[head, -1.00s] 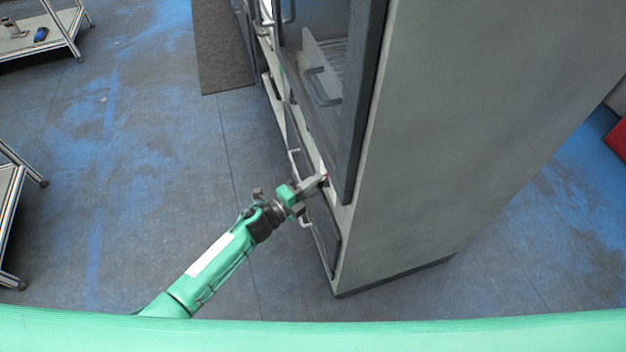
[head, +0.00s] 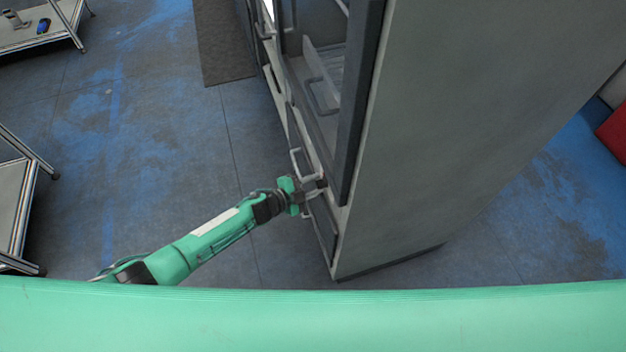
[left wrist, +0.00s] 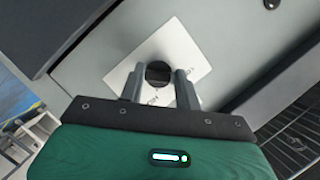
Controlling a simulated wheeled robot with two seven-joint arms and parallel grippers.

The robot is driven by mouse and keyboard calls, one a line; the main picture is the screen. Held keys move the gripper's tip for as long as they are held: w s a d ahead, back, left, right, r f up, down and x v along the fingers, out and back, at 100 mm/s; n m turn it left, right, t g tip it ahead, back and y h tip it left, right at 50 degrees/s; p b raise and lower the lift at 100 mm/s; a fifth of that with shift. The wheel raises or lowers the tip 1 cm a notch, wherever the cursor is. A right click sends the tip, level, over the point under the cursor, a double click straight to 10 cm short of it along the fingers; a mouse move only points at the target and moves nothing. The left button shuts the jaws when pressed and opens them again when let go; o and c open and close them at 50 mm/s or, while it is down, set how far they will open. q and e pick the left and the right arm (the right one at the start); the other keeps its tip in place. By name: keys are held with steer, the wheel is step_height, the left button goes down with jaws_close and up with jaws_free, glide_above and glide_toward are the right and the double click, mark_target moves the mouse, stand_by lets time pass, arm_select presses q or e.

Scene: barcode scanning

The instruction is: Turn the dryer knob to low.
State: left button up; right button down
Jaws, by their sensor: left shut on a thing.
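The dryer (head: 440,120) is a tall grey cabinet, seen from above and from its side in the head view. The left wrist view shows its round black knob (left wrist: 158,70) on a white label plate (left wrist: 184,45) with small dark markings. My left gripper (head: 315,188) is at the dryer's front, below the dark-framed door. In the left wrist view its two fingers (left wrist: 158,84) are on either side of the knob, shut on it. The fingers hide part of the label, and I cannot read the knob's setting. My right gripper is out of view.
Handles (head: 295,160) stick out of the dryer's front close to my left gripper. A second dark round part (left wrist: 271,3) sits at the top of the left wrist view. Metal tables (head: 22,205) stand at the left. The floor between is clear.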

arm_select(q)
steer(key=shift+w+r+n+p, duration=0.1)
steer(key=shift+r+n+p, duration=0.05)
steer(key=shift+n+p, duration=0.15)
stand_by(0.4)
steer(key=o, duration=1)
steer(key=b+v, duration=0.1)
steer(key=v, duration=1.2)
steer(key=shift+a, duration=0.35)
